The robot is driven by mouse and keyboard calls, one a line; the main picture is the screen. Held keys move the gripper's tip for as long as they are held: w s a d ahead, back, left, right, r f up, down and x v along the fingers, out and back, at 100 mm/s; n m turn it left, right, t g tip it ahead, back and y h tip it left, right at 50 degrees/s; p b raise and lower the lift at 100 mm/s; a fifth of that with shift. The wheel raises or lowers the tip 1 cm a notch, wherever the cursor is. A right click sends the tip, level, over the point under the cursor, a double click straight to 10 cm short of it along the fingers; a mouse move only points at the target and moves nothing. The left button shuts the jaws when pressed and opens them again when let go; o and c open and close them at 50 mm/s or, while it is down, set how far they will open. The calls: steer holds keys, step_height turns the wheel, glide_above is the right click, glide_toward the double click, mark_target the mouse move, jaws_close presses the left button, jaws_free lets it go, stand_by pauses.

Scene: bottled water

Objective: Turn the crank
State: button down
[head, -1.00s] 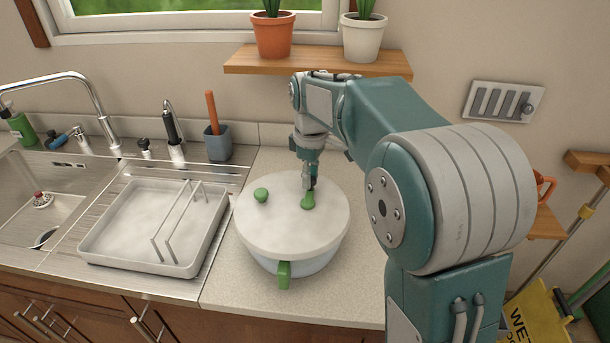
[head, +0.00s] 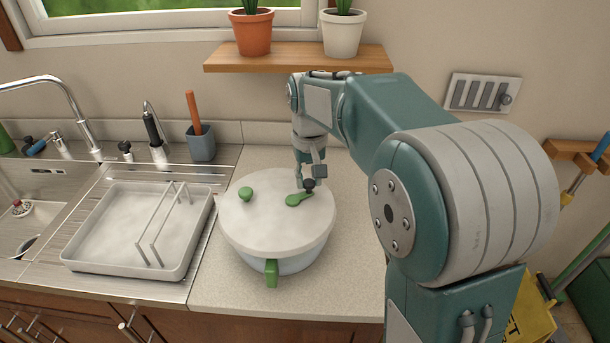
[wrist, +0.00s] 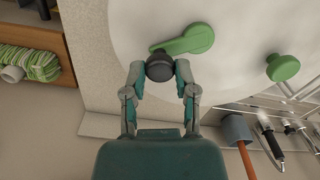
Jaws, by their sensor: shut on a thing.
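A round bowl-shaped container with a pale lid (head: 262,215) stands on the counter. A green crank arm (head: 297,200) lies on the right part of the lid, with a dark knob (head: 309,184) at its outer end, pointing to the right and back. In the wrist view the green crank (wrist: 188,40) runs beside the dark knob (wrist: 160,68). My gripper (wrist: 160,72) is shut on this knob, one finger on each side. A green lid knob (head: 246,194) stands on the left of the lid. A green handle (head: 271,271) sticks out at the front.
A grey dish tray (head: 75,262) and the sink are on the left. A blue-grey cup (head: 201,143) with an orange-handled tool stands behind. A wooden shelf (head: 300,61) with two potted plants hangs above. Counter to the container's right is clear.

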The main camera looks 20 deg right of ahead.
mark_target(311, 204)
steer(key=m, duration=0.1)
steer(key=s+m, duration=0.1)
steer(key=m, duration=0.2)
steer(key=shift+s+d+m, duration=0.1)
steer(key=shift+s+m, duration=0.2)
steer(key=shift+s+a+m, duration=0.1)
steer(key=shift+s+m, duration=0.2)
steer(key=shift+m, duration=0.65)
steer(key=shift+s+a+m, duration=0.1)
steer(key=shift+s+m, duration=0.2)
steer(key=shift+m, duration=0.65)
steer(key=shift+c, duration=2)
jaws_free()
step_height(311, 204, up, 12)
